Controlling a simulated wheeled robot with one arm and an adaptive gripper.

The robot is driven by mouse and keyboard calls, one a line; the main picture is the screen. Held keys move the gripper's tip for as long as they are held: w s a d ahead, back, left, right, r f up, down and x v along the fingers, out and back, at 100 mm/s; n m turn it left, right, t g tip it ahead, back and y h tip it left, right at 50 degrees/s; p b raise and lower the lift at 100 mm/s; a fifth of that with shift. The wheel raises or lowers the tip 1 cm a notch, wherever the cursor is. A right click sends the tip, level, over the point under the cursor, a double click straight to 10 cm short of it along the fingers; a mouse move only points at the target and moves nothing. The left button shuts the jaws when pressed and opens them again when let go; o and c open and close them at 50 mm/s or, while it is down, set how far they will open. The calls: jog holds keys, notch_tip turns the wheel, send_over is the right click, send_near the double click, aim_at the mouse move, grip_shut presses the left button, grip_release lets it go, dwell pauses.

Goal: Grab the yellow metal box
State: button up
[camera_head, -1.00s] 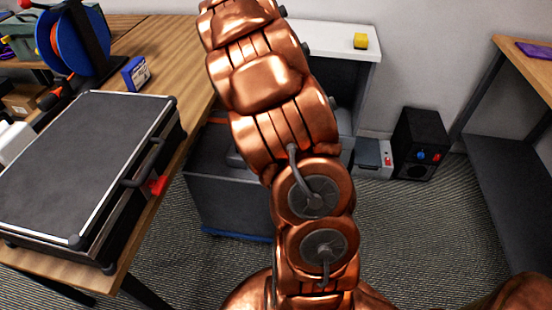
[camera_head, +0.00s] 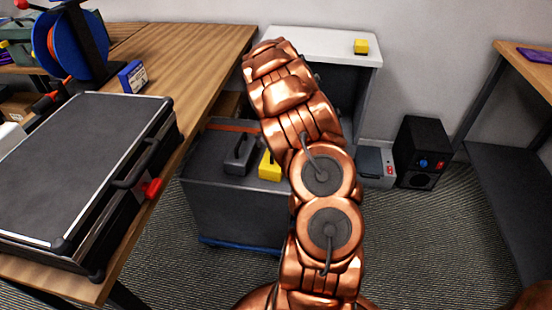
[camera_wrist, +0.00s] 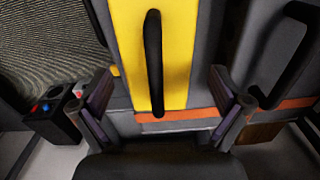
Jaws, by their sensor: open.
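The yellow metal box (camera_head: 268,167) sits in the open top of a dark grey bin, partly hidden behind my arm in the head view. In the wrist view the yellow box (camera_wrist: 186,45) fills the upper middle, with a black handle (camera_wrist: 153,62) running along its top. My gripper (camera_wrist: 160,78) is open, with one finger to each side of the handle and a clear gap on both sides. It holds nothing. In the head view my arm hides the gripper.
A dark grey case (camera_head: 238,153) with a handle lies beside the yellow box in the grey bin (camera_head: 235,215). A wooden table (camera_head: 200,50) is at left. A smaller yellow object (camera_head: 361,46) sits on a white cabinet (camera_head: 310,42). A black speaker (camera_head: 420,150) stands at right.

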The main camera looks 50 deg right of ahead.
notch_tip(320, 180, down, 5)
jog(key=shift+s+d+r, duration=0.1)
jog(key=shift+r, duration=0.1)
jog(key=c, duration=1.7)
